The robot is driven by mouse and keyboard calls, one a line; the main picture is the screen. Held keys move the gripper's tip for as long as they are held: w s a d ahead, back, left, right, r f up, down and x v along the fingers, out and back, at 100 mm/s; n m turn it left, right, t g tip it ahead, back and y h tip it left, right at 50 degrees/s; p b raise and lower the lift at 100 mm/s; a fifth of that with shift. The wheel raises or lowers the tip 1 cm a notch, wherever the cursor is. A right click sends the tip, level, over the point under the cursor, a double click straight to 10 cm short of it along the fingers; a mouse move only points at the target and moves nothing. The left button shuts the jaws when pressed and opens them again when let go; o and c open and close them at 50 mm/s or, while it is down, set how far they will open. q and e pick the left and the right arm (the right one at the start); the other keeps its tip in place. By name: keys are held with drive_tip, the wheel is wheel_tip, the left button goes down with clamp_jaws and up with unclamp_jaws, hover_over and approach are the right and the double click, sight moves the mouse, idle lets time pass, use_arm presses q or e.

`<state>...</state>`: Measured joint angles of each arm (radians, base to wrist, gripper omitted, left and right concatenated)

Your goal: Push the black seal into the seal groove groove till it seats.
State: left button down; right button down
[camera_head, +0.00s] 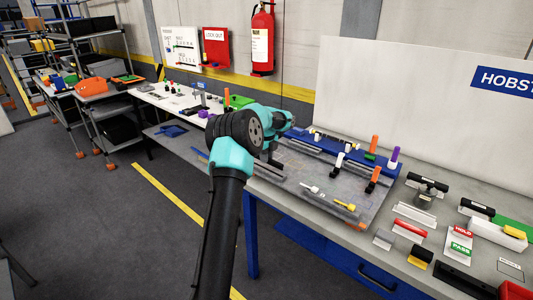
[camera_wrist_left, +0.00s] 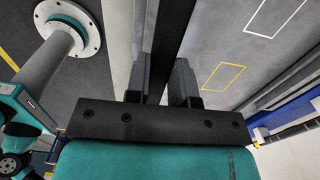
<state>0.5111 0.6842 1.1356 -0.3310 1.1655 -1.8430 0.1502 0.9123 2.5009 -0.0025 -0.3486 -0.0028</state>
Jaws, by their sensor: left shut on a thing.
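My left gripper (camera_head: 272,160) is over the left part of the grey metal plate on the workbench, fingers pointing down. In the left wrist view, its two grey fingers (camera_wrist_left: 162,82) are shut on a long black strip, the black seal (camera_wrist_left: 170,38), which runs up out of the picture. In the head view the seal cannot be made out behind the gripper. I cannot pick out the seal groove for certain; the arm covers part of the plate (camera_head: 318,207). Whether the seal touches the groove cannot be told. My right gripper is not in view.
A blue rail (camera_head: 335,158) with orange, purple and white-handled clamps stands along the plate's back. White and yellow small tools (camera_head: 344,206) lie at the plate's front. Blocks, signs and a black-handled tool (camera_head: 428,184) crowd the bench's right side. A white backboard (camera_head: 420,105) stands behind.

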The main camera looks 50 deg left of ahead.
use_arm(q)
drive_tip(key=shift+f, duration=1)
drive_tip(key=shift+f, duration=0.95)
idle(0.8)
drive_tip(key=shift+r, duration=0.15)
drive_tip(key=shift+r, duration=0.45)
idle(1.1)
drive_tip(key=shift+f, duration=0.45)
drive_tip(key=c, duration=0.9)
unclamp_jaws()
wheel_tip(320, 180, up, 17)
drive_tip(key=shift+r, duration=0.2)
